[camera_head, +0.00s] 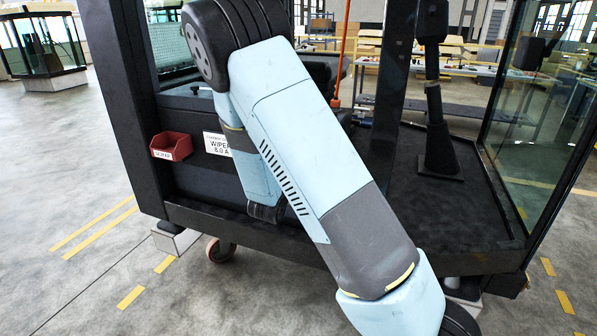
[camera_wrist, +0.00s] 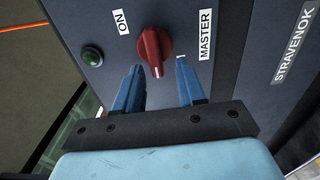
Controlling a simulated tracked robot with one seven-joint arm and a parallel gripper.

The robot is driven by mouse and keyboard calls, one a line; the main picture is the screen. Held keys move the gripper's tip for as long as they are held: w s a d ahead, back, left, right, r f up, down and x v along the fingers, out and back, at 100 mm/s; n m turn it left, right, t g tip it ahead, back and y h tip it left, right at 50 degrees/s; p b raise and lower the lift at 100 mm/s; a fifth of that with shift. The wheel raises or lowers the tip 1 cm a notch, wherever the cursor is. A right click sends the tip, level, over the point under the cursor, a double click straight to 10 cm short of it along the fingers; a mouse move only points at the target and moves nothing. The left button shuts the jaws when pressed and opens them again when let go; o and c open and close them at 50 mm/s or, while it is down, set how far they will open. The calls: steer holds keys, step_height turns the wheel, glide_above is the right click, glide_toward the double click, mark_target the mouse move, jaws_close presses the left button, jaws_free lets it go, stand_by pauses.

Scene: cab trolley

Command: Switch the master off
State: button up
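The red master knob (camera_wrist: 153,47) shows in the wrist view on a dark panel (camera_wrist: 232,75), with a "MASTER" label (camera_wrist: 206,34) to its right and an "ON" label (camera_wrist: 122,21) to its left. Its grip bar runs nearly up and down in the picture, with a pale mark at its lower end. My gripper (camera_wrist: 159,65) is open, its two blue fingers apart. The fingertips are at either side of the knob's lower end, with gaps showing in the picture; contact and depth are unclear. My gripper and the knob do not show in the head view.
A green lamp (camera_wrist: 92,56) sits left of the knob. In the head view, my arm crosses in front of the dark cab trolley (camera_head: 190,212). A red bin (camera_head: 171,146) and a "WIPER" label (camera_head: 217,144) are on its side. The floor at left is clear.

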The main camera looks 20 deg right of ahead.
steer(key=v, duration=1.4)
steer(key=shift+w, duration=0.1)
steer(key=s+r+m+g+y, duration=0.35)
steer(key=r+m+y, duration=0.35)
steer(key=r+y, duration=0.65)
steer(key=s+d+r+m+g+h, duration=0.1)
steer(key=s+d+r, duration=0.1)
steer(key=s, duration=0.5)
steer(key=s+d+r+m+g+h, duration=0.1)
steer(key=s+d+r+g, duration=0.1)
steer(key=s+d, duration=0.3)
steer(key=s+d+r+m+g+h, duration=0.1)
steer(key=s+d+r+m+g, duration=0.1)
steer(key=s, duration=0.9)
steer(key=shift+d+r, duration=0.45)
steer(key=shift+d, duration=0.45)
